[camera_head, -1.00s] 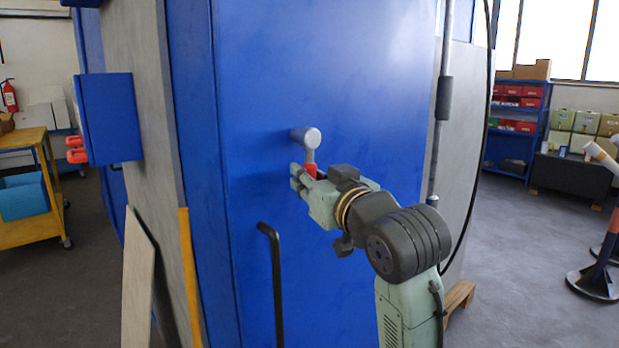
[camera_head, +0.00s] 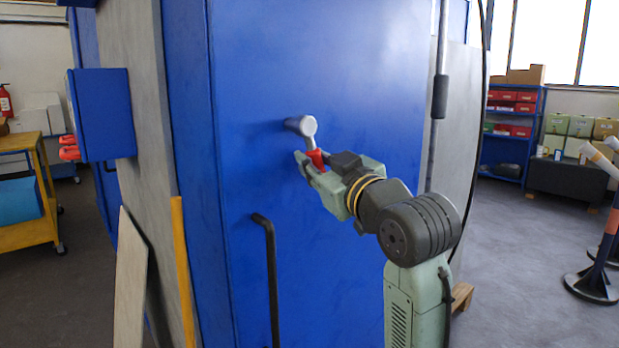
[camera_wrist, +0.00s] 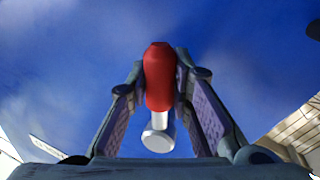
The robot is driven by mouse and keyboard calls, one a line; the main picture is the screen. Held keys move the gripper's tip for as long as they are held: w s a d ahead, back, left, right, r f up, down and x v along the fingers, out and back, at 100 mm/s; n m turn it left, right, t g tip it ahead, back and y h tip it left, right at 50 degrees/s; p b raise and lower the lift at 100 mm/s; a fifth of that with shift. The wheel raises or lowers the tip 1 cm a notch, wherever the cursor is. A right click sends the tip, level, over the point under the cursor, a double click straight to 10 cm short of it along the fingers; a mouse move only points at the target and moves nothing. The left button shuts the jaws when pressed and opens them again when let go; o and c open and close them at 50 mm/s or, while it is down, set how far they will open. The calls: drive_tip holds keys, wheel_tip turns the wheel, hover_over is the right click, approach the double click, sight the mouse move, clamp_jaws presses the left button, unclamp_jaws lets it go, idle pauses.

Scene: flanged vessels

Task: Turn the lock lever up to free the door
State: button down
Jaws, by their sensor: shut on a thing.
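The lock lever has a silver round hub (camera_head: 302,125) on the blue door (camera_head: 360,90) and a red grip (camera_head: 317,159) at its lower end. The lever hangs down and tilts slightly to the right. My gripper (camera_head: 312,166) is shut on the red grip, coming from the lower right. In the wrist view the red grip (camera_wrist: 160,76) sits between my two fingers, with the silver hub (camera_wrist: 158,137) below it in the picture. The fingers hide part of the grip in the head view. The door is closed.
A black bar handle (camera_head: 268,280) stands on the door below and left of the lever. A blue box (camera_head: 103,115) sticks out at the left. A vertical pipe (camera_head: 438,110) runs right of the door. Open floor lies at the right, with a dark post base (camera_head: 592,287).

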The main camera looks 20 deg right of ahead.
drive_tip(key=n, duration=0.1)
drive_tip(key=d+n+b, duration=0.1)
drive_tip(key=n, duration=0.1)
drive_tip(key=shift+w+d+r+t+y+b, duration=0.25)
drive_tip(key=shift+t+y+b, duration=0.15)
drive_tip(key=n, duration=0.1)
drive_tip(key=d+r+n+b, duration=0.1)
drive_tip(key=n, duration=0.1)
drive_tip(key=n+y, duration=0.1)
drive_tip(key=shift+w+d+r+b, duration=0.2)
drive_tip(key=shift+w+r+b, duration=0.05)
drive_tip(key=shift+r+b, duration=0.1)
drive_tip(key=n, duration=0.1)
drive_tip(key=r+n+y, duration=0.1)
drive_tip(key=n, duration=0.1)
drive_tip(key=d+r+n, duration=0.1)
drive_tip(key=shift+w+n+y+b, duration=0.15)
drive_tip(key=shift+n+y+b, duration=0.15)
drive_tip(key=shift+n+b, duration=0.1)
drive_tip(key=shift+w+d+r+n+y, duration=0.1)
drive_tip(key=shift+r+n+y, duration=0.4)
drive_tip(key=shift+n, duration=0.75)
drive_tip(key=shift+r+n+y, duration=0.4)
drive_tip(key=shift+r+n, duration=0.2)
drive_tip(key=shift+n, duration=0.65)
drive_tip(key=c, duration=1.4)
unclamp_jaws()
drive_tip(key=v, duration=1.2)
